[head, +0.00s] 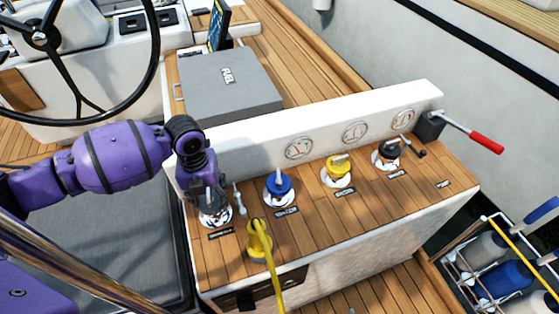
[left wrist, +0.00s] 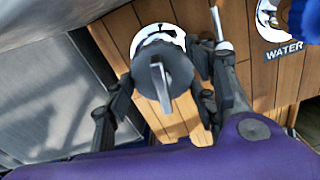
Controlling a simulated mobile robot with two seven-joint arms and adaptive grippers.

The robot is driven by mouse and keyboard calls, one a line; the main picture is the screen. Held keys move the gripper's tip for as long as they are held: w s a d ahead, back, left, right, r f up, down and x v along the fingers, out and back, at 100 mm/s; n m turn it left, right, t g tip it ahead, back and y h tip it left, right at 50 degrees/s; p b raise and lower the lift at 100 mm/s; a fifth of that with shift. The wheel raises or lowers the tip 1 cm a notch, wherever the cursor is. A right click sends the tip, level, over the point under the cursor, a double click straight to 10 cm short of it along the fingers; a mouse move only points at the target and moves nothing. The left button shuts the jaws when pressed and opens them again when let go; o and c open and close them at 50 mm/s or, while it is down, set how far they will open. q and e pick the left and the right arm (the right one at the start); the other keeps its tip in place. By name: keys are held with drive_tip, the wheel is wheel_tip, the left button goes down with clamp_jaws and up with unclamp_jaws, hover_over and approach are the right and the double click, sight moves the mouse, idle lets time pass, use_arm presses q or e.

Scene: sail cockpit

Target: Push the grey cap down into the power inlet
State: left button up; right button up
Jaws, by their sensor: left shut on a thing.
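The grey cap (head: 211,197) with its upright handle is at the leftmost inlet on the wooden console top. It also shows in the left wrist view (left wrist: 164,74), its grey disc over part of the inlet's white and black plate. My left gripper (left wrist: 165,95) is shut on the cap, with dark fingers on either side of it. In the head view my left gripper (head: 201,185) comes down over the cap from behind. The power inlet (head: 216,217) shows as a white ring around the cap; its opening is hidden. I cannot tell how deep the cap sits. My right gripper is not in view.
A small metal lever (head: 240,198) stands close right of the cap. A yellow plug with a cable (head: 260,243) is at the console's front. Blue (head: 278,187), yellow (head: 338,167) and black (head: 388,153) caps stand farther right. The white gauge panel (head: 270,145) rises behind.

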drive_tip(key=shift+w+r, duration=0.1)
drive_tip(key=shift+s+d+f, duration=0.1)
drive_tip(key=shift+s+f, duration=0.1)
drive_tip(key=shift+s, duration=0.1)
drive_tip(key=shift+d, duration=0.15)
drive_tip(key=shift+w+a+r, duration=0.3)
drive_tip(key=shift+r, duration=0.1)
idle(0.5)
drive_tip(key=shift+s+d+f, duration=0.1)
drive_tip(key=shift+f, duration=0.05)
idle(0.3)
use_arm(q)
drive_tip(key=shift+f, duration=0.35)
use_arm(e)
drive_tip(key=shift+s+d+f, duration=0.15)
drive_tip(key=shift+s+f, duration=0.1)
use_arm(q)
drive_tip(key=shift+f, duration=0.25)
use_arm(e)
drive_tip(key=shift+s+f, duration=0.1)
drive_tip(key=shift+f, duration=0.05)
